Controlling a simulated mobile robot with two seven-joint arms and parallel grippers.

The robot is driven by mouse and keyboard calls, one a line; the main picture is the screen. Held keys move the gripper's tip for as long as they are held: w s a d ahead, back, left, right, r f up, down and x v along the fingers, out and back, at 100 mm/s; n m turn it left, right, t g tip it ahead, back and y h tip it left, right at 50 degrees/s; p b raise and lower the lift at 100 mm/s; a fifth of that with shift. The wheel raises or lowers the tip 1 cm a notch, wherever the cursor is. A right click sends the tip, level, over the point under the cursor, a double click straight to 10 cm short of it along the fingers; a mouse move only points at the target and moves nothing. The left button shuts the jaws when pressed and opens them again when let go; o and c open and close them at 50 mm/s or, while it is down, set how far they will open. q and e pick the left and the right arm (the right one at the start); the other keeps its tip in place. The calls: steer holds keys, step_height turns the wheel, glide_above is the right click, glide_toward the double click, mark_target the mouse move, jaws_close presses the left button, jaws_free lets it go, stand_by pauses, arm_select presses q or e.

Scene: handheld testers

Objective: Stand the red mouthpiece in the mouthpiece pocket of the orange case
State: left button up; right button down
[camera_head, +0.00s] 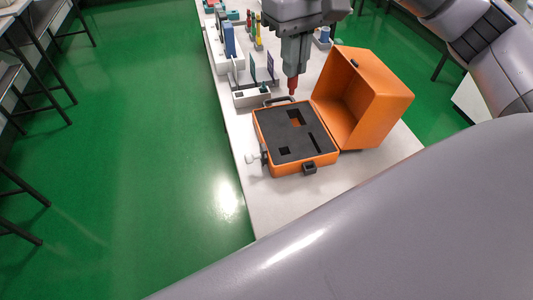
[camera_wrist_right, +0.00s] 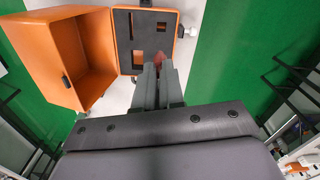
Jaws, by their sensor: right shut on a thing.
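The red mouthpiece (camera_head: 293,86) is held pointing down in my right gripper (camera_head: 293,74), above the back edge of the orange case (camera_head: 322,162). It also shows as a dark red patch beside the fingertips in the right wrist view (camera_wrist_right: 167,70). In that view the right gripper (camera_wrist_right: 158,75) is closed at the case's edge. The case lies open on the table, its lid (camera_head: 385,95) swung up to the right. Its dark foam insert (camera_head: 280,129) has a few cut-out pockets that look empty; which one is for the mouthpiece is unclear. My left gripper is not in view.
A small white and grey item (camera_head: 254,158) sits against the case's left side. Behind the case are a grey tray (camera_head: 251,98), upright panels (camera_head: 271,66) and a blue block (camera_head: 229,40). The white table (camera_head: 262,205) is clear in front.

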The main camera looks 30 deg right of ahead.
steer(key=shift+w+r, duration=0.15)
steer(key=shift+r, duration=0.1)
steer(key=shift+w+a, duration=0.1)
steer(key=shift+a, duration=0.05)
steer(key=b, duration=0.2)
glide_toward(286, 139)
steer(key=s+a, duration=0.2)
steer(key=s, duration=0.1)
steer(key=shift+w+f, duration=0.15)
steer(key=shift+f, duration=2.95)
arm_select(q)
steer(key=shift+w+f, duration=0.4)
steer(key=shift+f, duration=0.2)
arm_select(e)
steer(key=shift+f, duration=0.1)
steer(key=c, duration=1.2)
jaws_free()
steer(key=shift+c, duration=0.2)
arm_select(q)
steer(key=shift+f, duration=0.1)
